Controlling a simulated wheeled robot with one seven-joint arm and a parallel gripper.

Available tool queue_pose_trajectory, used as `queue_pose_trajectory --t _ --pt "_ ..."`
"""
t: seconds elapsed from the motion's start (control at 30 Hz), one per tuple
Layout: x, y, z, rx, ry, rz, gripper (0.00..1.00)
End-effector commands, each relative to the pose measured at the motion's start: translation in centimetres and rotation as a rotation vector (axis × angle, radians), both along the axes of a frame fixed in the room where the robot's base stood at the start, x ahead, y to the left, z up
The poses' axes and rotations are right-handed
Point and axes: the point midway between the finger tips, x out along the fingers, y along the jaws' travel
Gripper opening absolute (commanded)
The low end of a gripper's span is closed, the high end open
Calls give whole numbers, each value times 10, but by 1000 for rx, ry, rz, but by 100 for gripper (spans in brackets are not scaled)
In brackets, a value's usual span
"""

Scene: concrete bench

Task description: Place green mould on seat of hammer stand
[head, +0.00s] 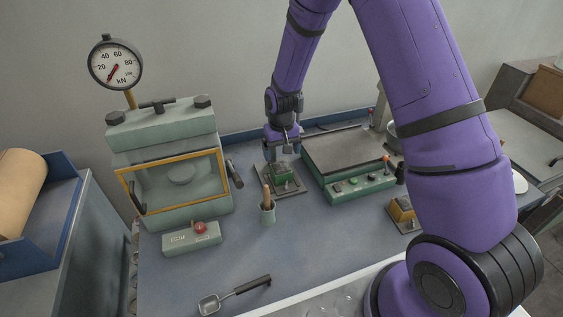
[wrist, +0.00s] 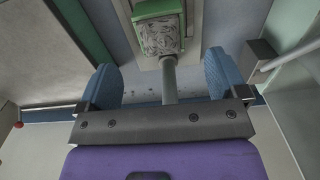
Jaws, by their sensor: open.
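The green mould (head: 284,174), a small block with a dark grey speckled face, sits on a flat square plate (head: 297,188) on the bench. It also shows at the top of the wrist view (wrist: 160,30). A grey upright rod (wrist: 169,82) shows between my fingers there, with a gap on both sides. Where its foot meets the mould or plate is unclear. My gripper (head: 283,147) is open just above the mould, its blue fingers (wrist: 162,82) apart and holding nothing. I cannot tell for certain which part is the hammer stand; the gripper hides some of this spot.
A press (head: 175,165) with a yellow-framed guard stands left, its dial gauge above. A green control box (head: 356,188) with a flat plate is close right of the mould. The front bench is mostly clear.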

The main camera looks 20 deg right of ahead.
Motion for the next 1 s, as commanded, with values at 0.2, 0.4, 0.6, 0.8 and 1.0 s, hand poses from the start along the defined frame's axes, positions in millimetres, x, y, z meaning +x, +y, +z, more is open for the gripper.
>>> queue_pose_trajectory --t 0.2,0.4,0.6,0.8,1.0 --pt "0 0 18 0 -1 0 91" --pt "0 -1 24 0 -4 0 91" --pt "-8 -7 73 2 -44 0 91" --pt "-32 -19 145 3 -102 -2 91" --pt "-66 -30 209 5 -159 -1 91"
